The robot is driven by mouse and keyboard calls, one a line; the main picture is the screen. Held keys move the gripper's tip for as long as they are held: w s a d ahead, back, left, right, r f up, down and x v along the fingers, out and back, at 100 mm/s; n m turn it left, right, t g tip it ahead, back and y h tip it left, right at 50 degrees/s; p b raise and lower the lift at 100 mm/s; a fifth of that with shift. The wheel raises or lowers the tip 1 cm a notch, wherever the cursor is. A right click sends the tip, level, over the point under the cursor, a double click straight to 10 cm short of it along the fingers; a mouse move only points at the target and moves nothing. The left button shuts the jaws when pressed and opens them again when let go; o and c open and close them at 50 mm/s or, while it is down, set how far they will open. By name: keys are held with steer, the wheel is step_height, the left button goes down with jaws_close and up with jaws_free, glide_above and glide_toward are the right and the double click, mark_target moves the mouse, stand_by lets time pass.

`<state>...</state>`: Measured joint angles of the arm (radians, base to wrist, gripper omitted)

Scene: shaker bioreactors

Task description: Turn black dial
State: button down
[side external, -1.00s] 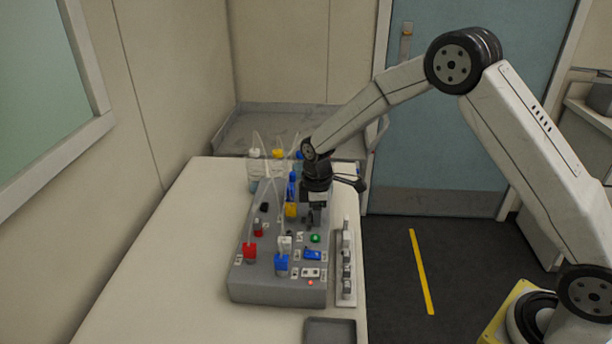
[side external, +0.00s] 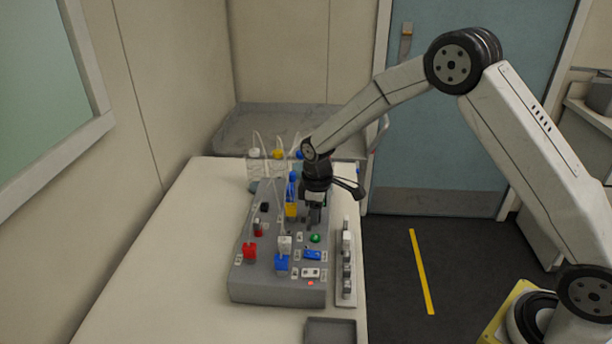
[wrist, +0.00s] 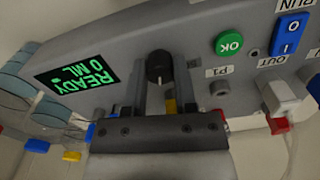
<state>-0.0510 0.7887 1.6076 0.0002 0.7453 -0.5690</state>
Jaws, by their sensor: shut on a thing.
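The black dial (wrist: 159,66) is a round knob with a pale pointer line, on the sloping face of the grey control box (side external: 280,289). In the wrist view it sits between the fingertips of my gripper (wrist: 160,82). The gripper is shut on it, one finger on each side. In the side view my gripper (side external: 314,218) points down at the box top, and the dial is hidden behind the fingers.
A green OK button (wrist: 229,44), a blue rocker switch (wrist: 290,35) and a display reading READY 0 ML (wrist: 77,77) lie near the dial.

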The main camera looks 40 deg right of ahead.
steer(key=m, duration=0.4)
steer(key=shift+m, duration=2.3)
steer(key=shift+c, duration=2)
jaws_free()
steer(key=shift+r, duration=0.15)
steer(key=shift+r, duration=3.8)
